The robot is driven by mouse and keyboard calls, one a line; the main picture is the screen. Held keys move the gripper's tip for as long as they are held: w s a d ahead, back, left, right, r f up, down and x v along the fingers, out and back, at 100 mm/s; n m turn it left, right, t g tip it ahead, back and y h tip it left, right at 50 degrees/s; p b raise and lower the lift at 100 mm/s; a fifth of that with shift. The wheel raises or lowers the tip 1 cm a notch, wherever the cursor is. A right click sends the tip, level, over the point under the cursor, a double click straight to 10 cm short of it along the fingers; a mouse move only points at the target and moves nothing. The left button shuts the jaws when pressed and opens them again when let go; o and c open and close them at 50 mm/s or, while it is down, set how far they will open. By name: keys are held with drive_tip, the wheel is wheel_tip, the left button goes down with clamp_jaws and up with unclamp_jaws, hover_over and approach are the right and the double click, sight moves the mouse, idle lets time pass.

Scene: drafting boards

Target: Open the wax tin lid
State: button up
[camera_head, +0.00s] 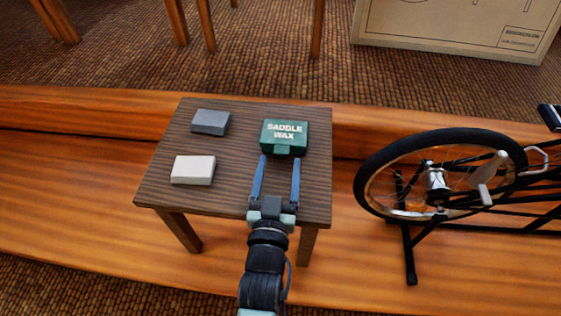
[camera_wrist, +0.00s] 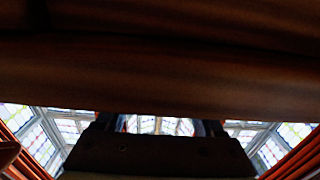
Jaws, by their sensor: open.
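The wax tin (camera_head: 284,137) is a green box with "SADDLE WAX" in pale letters on its lid, near the right side of the small wooden table (camera_head: 235,196). The lid looks shut, and a small green tab (camera_head: 283,150) shows on the tin's near side. My gripper (camera_head: 279,160) is open, with its two blue fingers pointing towards the tin's near side, one on each side of the tab. I cannot tell whether the fingers touch the tin. The tin cannot be made out in the wrist view, where a dark brown surface fills the upper part.
A grey-blue block (camera_head: 211,122) and a white block (camera_head: 193,170) lie on the table's left side. A bicycle wheel (camera_head: 437,174) and black frame stand to the right of the table. A cardboard box (camera_head: 455,22) is at the back right. The table's middle is clear.

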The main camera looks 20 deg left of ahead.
sight(284, 136)
drive_tip(key=shift+b+x, duration=0.45)
drive_tip(key=shift+x, duration=0.9)
clamp_jaws()
idle(0.5)
